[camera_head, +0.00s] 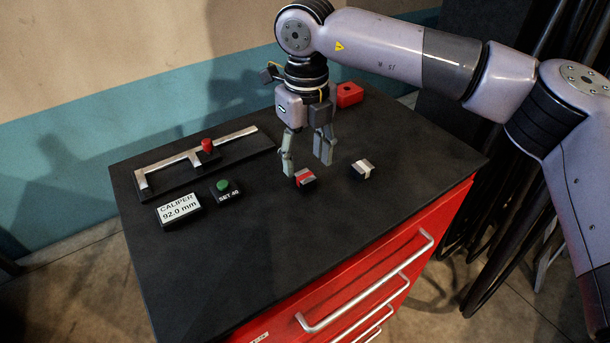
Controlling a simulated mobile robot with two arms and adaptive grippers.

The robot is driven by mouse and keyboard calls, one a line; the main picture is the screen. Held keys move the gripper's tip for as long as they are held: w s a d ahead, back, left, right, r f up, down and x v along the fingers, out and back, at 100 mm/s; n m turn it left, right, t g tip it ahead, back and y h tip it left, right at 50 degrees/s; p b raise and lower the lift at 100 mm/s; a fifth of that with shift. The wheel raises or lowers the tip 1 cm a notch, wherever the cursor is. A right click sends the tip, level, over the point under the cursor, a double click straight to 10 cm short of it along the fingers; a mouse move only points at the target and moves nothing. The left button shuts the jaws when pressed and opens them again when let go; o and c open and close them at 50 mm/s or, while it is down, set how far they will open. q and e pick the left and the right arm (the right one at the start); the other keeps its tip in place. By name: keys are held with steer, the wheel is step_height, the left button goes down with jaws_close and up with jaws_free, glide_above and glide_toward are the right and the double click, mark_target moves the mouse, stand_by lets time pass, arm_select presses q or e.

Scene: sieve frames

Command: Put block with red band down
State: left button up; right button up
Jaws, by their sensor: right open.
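The block with a red band (305,178) is small and dark, and it looks to lie on the black bench top (240,260). My right gripper (308,168) comes down from above and is open. Its left fingertip is close beside the block's left side, and its right finger stands behind and to the right, apart from the block. I cannot tell whether the left fingertip touches it. A similar block with a white band (363,169) lies a little to the right of the gripper. My left gripper is not in view.
A caliper fixture with a red knob (207,146) lies at the back left. In front of it are the "CALIPER 92.0 mm" display (178,209) and a green button box (226,189). A red block (349,95) sits behind the gripper. The front bench top is clear.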

mark_target(305, 176)
steer(key=f+p, duration=0.1)
steer(key=f, duration=0.1)
steer(key=w+f+p, duration=0.1)
steer(key=f, duration=0.1)
steer(key=shift+a+f, duration=0.1)
steer(key=shift+f, duration=0.4)
steer(key=shift+c, duration=0.4)
jaws_close()
steer(key=shift+r, duration=0.1)
